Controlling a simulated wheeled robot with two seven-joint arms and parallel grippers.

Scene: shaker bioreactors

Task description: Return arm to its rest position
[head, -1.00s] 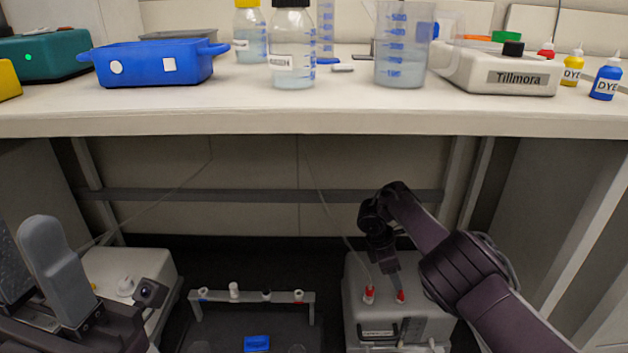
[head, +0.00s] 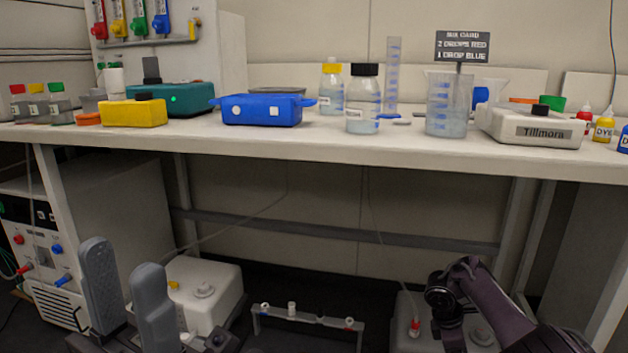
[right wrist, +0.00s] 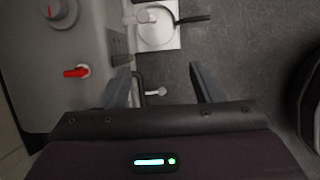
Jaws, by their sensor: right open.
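My right arm (head: 490,310) reaches in from the lower right below the bench, and its gripper hangs near the grey box (head: 403,325) with a red-capped fitting (head: 415,328). In the right wrist view my right gripper (right wrist: 165,88) is open, with nothing between its fingers. That view also shows a grey box side (right wrist: 70,90) with a red part (right wrist: 76,72) to the left of the fingers. My left gripper (head: 126,300) stands at the lower left in the head view. Its two grey fingers are upright and apart, with nothing visible between them.
Below stand a white box (head: 205,290), a low rack (head: 308,318) and a panelled unit (head: 45,250).

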